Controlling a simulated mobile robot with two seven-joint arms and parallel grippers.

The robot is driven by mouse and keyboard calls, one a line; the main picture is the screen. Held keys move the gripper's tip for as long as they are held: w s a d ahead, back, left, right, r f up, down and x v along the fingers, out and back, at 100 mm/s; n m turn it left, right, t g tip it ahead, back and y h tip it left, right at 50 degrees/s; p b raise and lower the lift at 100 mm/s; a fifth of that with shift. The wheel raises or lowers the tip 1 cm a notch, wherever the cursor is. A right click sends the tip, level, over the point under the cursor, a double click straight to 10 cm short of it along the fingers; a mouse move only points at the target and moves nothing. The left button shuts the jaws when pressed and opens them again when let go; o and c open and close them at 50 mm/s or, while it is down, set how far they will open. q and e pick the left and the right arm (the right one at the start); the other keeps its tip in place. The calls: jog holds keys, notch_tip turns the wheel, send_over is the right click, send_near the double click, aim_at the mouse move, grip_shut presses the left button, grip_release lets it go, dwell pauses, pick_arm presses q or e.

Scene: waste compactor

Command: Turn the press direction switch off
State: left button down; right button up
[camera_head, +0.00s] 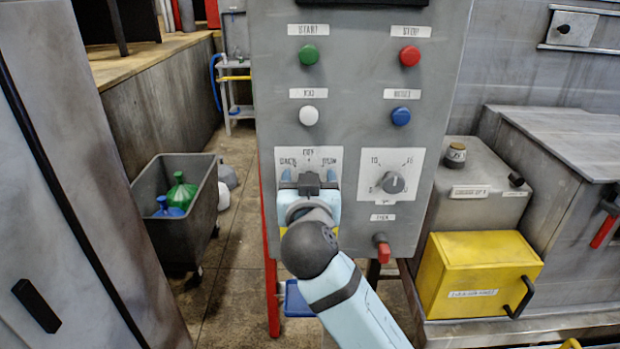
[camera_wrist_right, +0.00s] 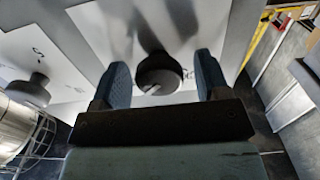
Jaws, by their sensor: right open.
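The press direction switch (camera_wrist_right: 158,72) is a round black knob with a light pointer line, seen in the right wrist view. I cannot tell exactly where the pointer line is set. My left gripper is not in view.
The grey control panel (camera_head: 350,85) also carries green, red, white and blue buttons. A numbered dial (camera_head: 393,182) sits right of the switch, and a red-handled key switch (camera_head: 382,248) below it. A yellow box (camera_head: 475,270) stands right, a dark bin (camera_head: 180,200) left.

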jog(key=shift+s, duration=0.1)
jog(key=c, duration=0.9)
